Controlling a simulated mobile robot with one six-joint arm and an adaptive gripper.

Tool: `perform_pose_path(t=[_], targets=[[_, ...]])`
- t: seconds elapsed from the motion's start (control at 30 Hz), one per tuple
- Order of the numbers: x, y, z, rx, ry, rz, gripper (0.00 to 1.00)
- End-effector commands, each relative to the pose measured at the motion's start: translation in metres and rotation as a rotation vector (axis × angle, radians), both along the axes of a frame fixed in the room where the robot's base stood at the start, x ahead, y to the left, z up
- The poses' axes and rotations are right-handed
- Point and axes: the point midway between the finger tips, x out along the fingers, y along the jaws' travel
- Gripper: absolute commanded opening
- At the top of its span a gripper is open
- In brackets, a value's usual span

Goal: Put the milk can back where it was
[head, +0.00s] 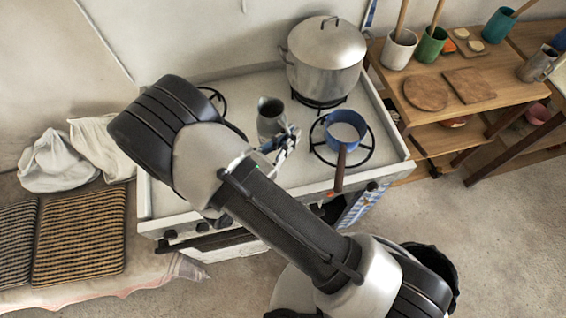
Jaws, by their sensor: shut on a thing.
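The milk can (269,117), a small grey metal vessel with a dark opening, is upright at the middle of the white stove top (180,182). My gripper (284,139) is at its front right side and shut on it. My arm hides part of the gripper and the stove around the can's lower part. I cannot tell whether the can's base touches the stove top.
A big lidded pot (326,62) stands on the back right burner. A blue saucepan (346,127) sits on the front right burner, its handle pointing forward. A wooden shelf (420,122) with cups and boards is at right. White cloths (58,165) and woven mats (82,235) lie left.

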Motion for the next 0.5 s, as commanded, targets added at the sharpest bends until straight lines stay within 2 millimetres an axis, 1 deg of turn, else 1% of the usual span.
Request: perform_pose_path(t=[0.03,0.1,0.2,0.3,0.4,0.5], targets=[[0.000,0.000,-0.018,-0.004,0.000,0.000,0.00],[0.000,0.000,-0.036,-0.003,0.000,0.000,0.00],[0.000,0.000,-0.060,-0.002,-0.001,0.000,0.00],[0.000,0.000,-0.080,0.000,-0.002,0.000,0.00],[0.000,0.000,-0.093,0.000,-0.002,0.001,0.00],[0.000,0.000,-0.098,0.001,-0.003,0.001,0.00]])
